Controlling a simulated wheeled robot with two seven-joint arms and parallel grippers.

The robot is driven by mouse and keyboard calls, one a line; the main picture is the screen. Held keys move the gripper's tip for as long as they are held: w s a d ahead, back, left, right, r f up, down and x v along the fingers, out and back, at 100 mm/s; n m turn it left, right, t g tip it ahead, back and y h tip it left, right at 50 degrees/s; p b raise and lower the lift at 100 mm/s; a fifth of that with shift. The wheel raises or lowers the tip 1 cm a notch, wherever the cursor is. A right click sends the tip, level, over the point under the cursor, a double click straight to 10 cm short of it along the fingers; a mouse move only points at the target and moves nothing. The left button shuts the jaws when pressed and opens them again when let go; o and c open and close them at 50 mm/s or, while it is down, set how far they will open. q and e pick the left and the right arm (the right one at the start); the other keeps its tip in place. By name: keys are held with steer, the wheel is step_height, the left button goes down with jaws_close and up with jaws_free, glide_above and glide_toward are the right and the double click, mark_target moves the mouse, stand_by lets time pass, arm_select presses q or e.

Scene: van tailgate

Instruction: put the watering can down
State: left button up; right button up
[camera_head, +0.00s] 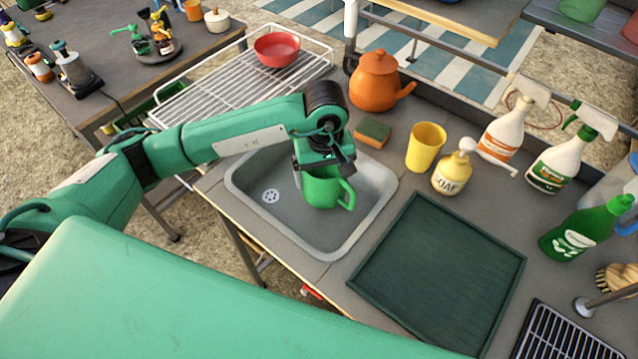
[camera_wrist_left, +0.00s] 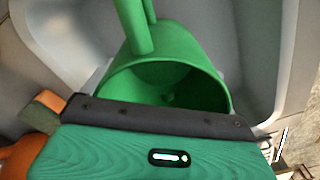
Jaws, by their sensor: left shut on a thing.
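The green watering can (camera_head: 325,190) has a wide open top and a loop handle on its right side. It is over the right part of the grey sink (camera_head: 262,215), about upright. I cannot tell whether it touches the sink bottom. My left gripper (camera_head: 323,166) is above it, shut on it near the rim. In the left wrist view the can (camera_wrist_left: 165,60) shows its open mouth and handle close to the gripper (camera_wrist_left: 160,112); the fingertips are hidden. My right gripper is not in view.
Right of the sink lies an empty dark green tray (camera_head: 437,268). Behind the sink stand a sponge (camera_head: 373,132), an orange teapot (camera_head: 376,82), a yellow cup (camera_head: 425,147) and a soap bottle (camera_head: 452,172). A wire rack with a red bowl (camera_head: 277,49) is at the back left.

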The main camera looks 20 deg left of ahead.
arm_select(q)
steer(key=shift+f+p, duration=0.3)
steer(key=shift+f, duration=2)
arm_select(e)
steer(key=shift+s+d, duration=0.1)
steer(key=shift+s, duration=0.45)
arm_select(q)
steer(key=shift+f, duration=0.15)
steer(key=o, duration=0.6)
steer(key=shift+c, duration=0.2)
steer(key=shift+o, duration=0.9)
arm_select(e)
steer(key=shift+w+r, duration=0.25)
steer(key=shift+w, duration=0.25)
